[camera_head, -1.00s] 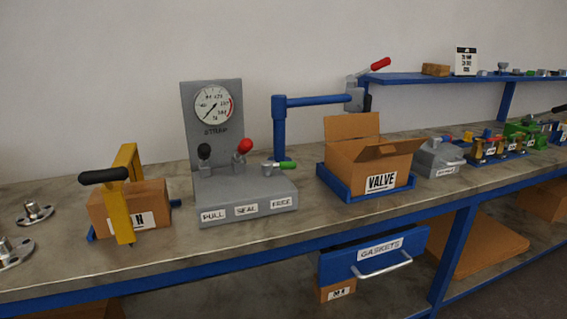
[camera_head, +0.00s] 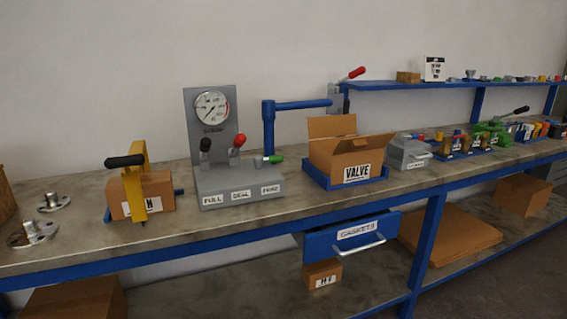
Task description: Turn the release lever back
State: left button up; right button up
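A grey gauge stand (camera_head: 236,188) sits on the bench left of centre, with a round dial (camera_head: 212,107) on its upright plate. Its front carries the labels PULL, SEAL and FREE. A black-knobbed lever (camera_head: 206,145) and a red-knobbed lever (camera_head: 239,140) stand upright on it. A green-handled lever (camera_head: 273,159) lies roughly level behind the FREE label and points right. No lever is marked "release"; the green one is nearest the FREE label. Neither of my grippers is in view.
A yellow clamp (camera_head: 140,178) with a black handle stands around a box to the left. Metal flanged parts (camera_head: 35,233) lie at far left. A blue pipe arm (camera_head: 268,130) rises behind the stand. An open VALVE carton (camera_head: 345,165) is to the right. A GASKETS drawer (camera_head: 322,241) is below.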

aim_at(271, 159)
jog(key=z, duration=0.9)
jog(key=i, duration=0.85)
jog(key=u, duration=1.05)
